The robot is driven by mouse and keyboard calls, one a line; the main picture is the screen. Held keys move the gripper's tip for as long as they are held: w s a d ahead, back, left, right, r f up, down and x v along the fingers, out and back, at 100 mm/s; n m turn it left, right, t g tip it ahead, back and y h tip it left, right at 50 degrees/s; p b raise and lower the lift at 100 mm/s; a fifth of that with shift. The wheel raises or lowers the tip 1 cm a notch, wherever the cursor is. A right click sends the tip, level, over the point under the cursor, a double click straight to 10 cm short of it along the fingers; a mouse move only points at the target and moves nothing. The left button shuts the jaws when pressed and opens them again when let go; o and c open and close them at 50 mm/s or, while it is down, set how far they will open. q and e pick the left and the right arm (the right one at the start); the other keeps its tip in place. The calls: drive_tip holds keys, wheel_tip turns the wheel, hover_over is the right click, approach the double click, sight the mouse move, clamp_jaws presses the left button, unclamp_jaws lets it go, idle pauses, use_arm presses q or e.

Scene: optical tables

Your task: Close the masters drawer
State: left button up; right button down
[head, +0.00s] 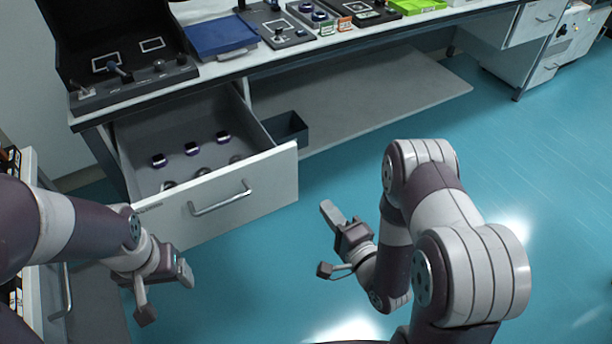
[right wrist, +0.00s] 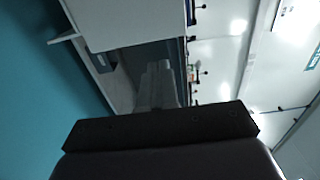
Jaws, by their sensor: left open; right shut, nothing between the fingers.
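The drawer (head: 270,183) stands pulled out under the bench at the left of the head view. Its white front carries a metal bar handle (head: 220,199), and several small dark and silver round pieces lie inside. I cannot read a label on it. My left gripper (head: 166,292) is open and empty, in front of the drawer's left end and apart from it. My right gripper (head: 329,212) is shut and empty, to the right of the drawer front and apart from it. In the right wrist view a white panel (right wrist: 130,20) with a protruding bar shows, probably the drawer front.
The bench top (head: 230,68) holds a blue tray (head: 221,37), a black instrument case (head: 120,50) and several small devices. A dark open bin (head: 288,131) sits beside the drawer. A low grey shelf (head: 370,95) lies under the bench. The blue floor (head: 530,170) is clear at right.

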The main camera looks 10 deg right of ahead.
sight(293, 163)
use_arm(q)
wheel_tip(293, 163, down, 2)
drive_tip(key=shift+f+b, duration=0.1)
drive_tip(key=shift+b, duration=0.9)
use_arm(e)
drive_tip(key=x, duration=1.3)
drive_tip(key=shift+w+a, duration=0.1)
drive_tip(key=shift+w, duration=0.2)
